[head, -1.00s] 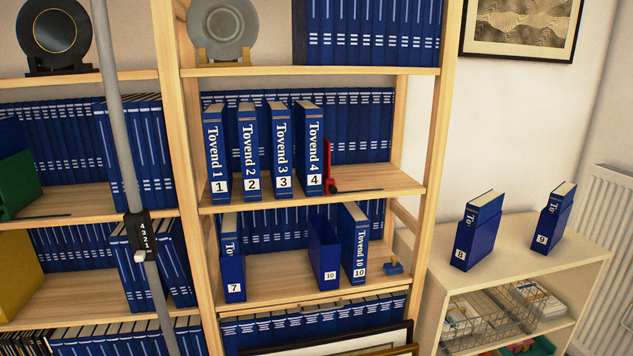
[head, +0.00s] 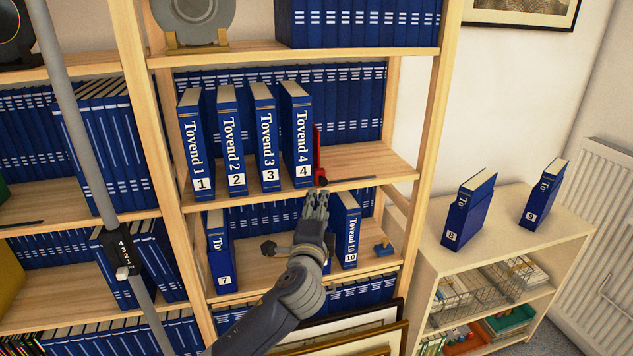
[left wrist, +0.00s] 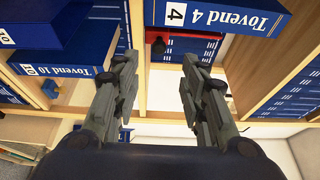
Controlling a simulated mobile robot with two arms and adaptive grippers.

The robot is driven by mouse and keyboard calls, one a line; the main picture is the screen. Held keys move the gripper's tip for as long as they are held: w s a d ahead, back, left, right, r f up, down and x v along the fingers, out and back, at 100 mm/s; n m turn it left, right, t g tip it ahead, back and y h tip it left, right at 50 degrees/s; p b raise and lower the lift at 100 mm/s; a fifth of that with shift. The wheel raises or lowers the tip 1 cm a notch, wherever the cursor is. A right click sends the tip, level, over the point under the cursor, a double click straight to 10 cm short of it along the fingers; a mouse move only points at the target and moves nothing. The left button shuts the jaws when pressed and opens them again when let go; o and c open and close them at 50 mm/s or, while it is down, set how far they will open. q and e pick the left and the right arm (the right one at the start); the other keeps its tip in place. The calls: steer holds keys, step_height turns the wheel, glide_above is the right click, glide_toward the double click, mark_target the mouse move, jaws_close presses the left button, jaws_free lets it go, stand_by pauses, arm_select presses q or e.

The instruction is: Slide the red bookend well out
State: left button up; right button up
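The thin red bookend (head: 317,150) stands upright on the middle shelf, at the right side of the blue volume Tovend 4 (head: 297,130). My right gripper is not in view.
Tovend 1 (head: 195,145), 2 and 3 stand left of Tovend 4. Below, my arm partly hides the shelf near Tovend 10 (head: 347,230). A low cabinet (head: 500,235) stands right.

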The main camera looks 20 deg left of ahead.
mark_target(323, 183)
arm_select(q)
steer(key=p+x, duration=0.1)
steer(key=x, duration=0.7)
steer(key=shift+w+p, duration=0.1)
steer(key=shift+p, duration=0.25)
steer(key=shift+x, duration=1.05)
steer(key=shift+c, duration=1.3)
steer(key=shift+f, duration=0.1)
jaws_close()
